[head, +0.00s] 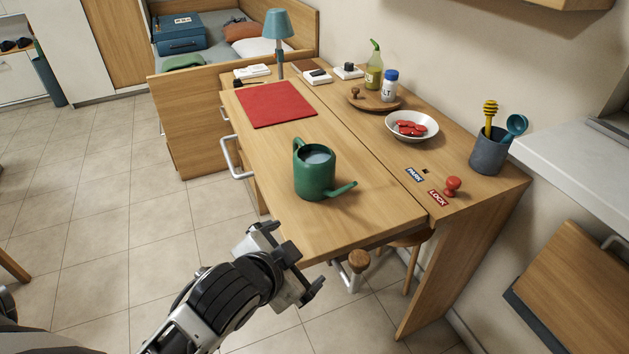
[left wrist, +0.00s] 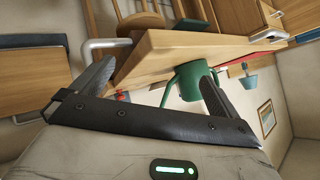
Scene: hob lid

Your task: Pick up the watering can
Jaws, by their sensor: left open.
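The green watering can (head: 314,174) stands upright on the wooden desk near its front edge. Its handle is on the far left side and its spout points right, toward the near end of the desk. My left gripper (head: 292,262) is open and empty, off the desk's near corner, apart from the can. In the left wrist view, the watering can (left wrist: 190,84) shows beyond the fingers of my left gripper (left wrist: 150,92), partly behind the right finger. My right gripper is in neither view.
The desk (head: 375,215) also bears a red mat (head: 275,104), a bowl (head: 412,127), a lamp (head: 279,30) and a utensil cup (head: 489,153). A red knob (head: 452,186) stands by labels at the right. A stool (head: 357,262) is under the desk.

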